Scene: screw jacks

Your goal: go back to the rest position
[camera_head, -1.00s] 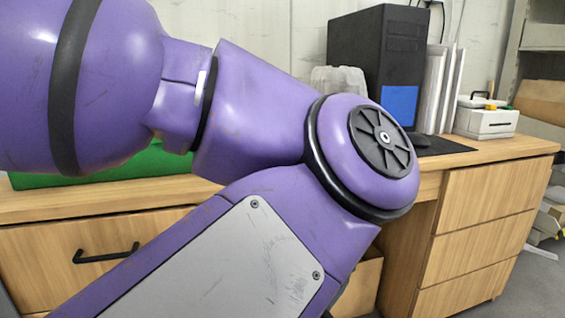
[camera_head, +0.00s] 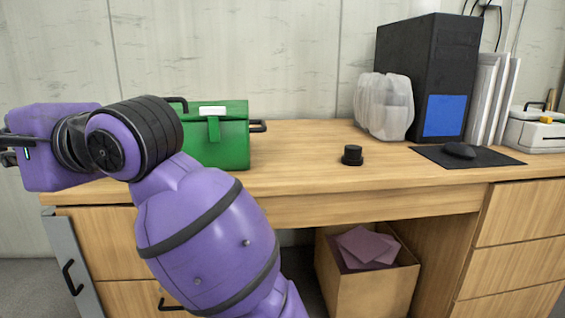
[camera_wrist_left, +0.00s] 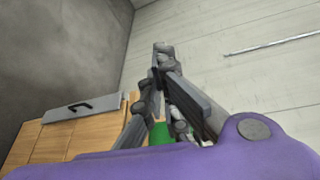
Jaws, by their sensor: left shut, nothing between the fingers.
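My left arm (camera_head: 205,225) is folded up at the left of the head view, in front of the desk. Its forearm points left. Part of my left gripper (camera_head: 12,145) shows at the left picture edge, cut off by the frame. In the left wrist view my left gripper (camera_wrist_left: 160,62) is shut and empty, its fingers meeting against the pale wall. My right gripper is in neither view.
A green toolbox (camera_head: 222,140) stands on the wooden desk (camera_head: 300,150), partly behind my arm. A small black round object (camera_head: 352,155), clear plastic containers (camera_head: 383,105), a black computer (camera_head: 430,75) and a mouse (camera_head: 459,150) are farther right. An open box (camera_head: 365,285) is below.

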